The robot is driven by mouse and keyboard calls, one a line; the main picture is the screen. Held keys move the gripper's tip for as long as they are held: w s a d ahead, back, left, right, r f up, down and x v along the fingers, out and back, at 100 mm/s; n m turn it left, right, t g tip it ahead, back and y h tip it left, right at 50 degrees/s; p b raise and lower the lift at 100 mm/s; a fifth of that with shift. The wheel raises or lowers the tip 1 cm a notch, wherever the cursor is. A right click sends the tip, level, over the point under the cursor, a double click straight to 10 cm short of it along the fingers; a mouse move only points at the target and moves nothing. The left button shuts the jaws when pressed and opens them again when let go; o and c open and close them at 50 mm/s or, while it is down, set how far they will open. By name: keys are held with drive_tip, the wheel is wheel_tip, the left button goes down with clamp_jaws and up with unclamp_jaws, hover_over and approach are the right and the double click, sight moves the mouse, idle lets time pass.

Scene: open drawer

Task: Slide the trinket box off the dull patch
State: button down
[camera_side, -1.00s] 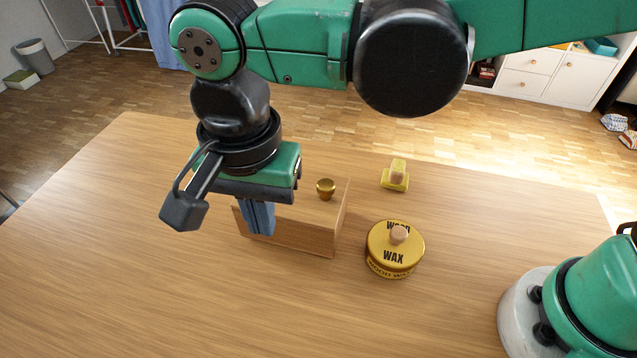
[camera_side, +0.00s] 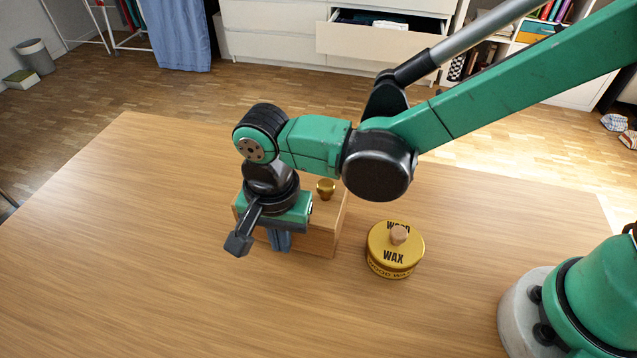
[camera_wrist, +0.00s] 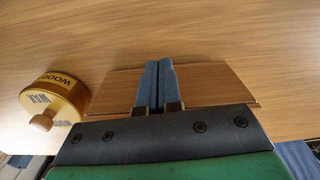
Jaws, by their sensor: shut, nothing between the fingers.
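The trinket box is a wooden box (camera_side: 324,238) with a brass knob (camera_side: 326,188) on top, standing on the table. My gripper (camera_side: 281,249) is shut and empty, pointing down at the box's near side in the side view and covering much of its left part. In the wrist view the shut fingers (camera_wrist: 154,66) lie across the view of the box (camera_wrist: 207,84). Whether they touch it I cannot tell. No dull patch shows on the bare table; any patch under the box is hidden.
A round gold wax tin (camera_side: 395,255) with a wooden knob stands just right of the box; it also shows in the wrist view (camera_wrist: 62,92). The wooden table (camera_side: 130,260) is clear at the left and front. My arm covers the area behind the tin.

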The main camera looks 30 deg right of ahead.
sight(299, 175)
drive_tip(key=shift+w, duration=0.1)
drive_tip(key=w+d, duration=0.8)
drive_tip(key=w, duration=0.1)
drive_tip(key=shift+w+d, duration=0.25)
drive_tip(key=s+a, duration=0.3)
drive_tip(key=shift+s+r, duration=0.15)
drive_tip(key=shift+s, duration=0.05)
drive_tip(key=r, duration=0.9)
drive_tip(key=shift+w+d+r, duration=0.1)
drive_tip(key=shift+w+d, duration=0.05)
drive_tip(key=shift+w, duration=0.05)
drive_tip(key=shift+d+r, duration=0.15)
drive_tip(key=shift+r, duration=0.1)
drive_tip(key=s+d+n+t, duration=0.3)
drive_tip(key=s+d+n, duration=0.1)
drive_tip(key=d, duration=0.5)
drive_tip(key=s+d+n+t, duration=0.3)
drive_tip(key=d+n+t, duration=0.1)
drive_tip(key=d, duration=0.4)
drive_tip(key=shift+s+d+r, duration=0.3)
drive_tip(key=shift+s+d, duration=0.1)
